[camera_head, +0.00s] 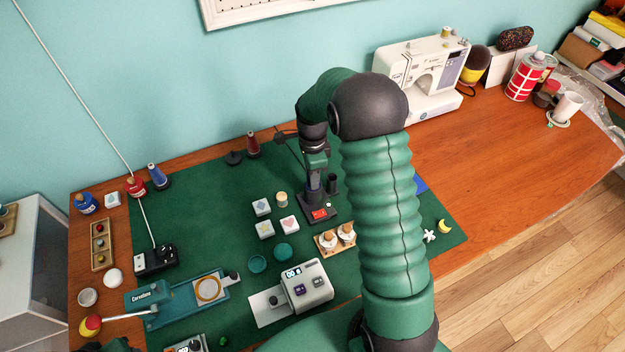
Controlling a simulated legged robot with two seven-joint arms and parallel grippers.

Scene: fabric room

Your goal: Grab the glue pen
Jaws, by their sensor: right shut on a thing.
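The glue pen (313,182) is a slim, dark, upright tool at the back centre of the green mat. It is at a black stand (318,205) with a red label, and its lower end is close to or in the stand; I cannot tell which. My right gripper (315,168) points down over the stand and is shut on the upper part of the pen. My own fingers and wrist hide much of the pen. My left gripper is not in view.
A black cup (332,184) stands right beside the stand. White blocks (262,207) lie to its left, and a wooden rack (336,239) is in front. A grey device (305,286) and a teal press (180,298) are nearer. A sewing machine (420,75) stands at the back right.

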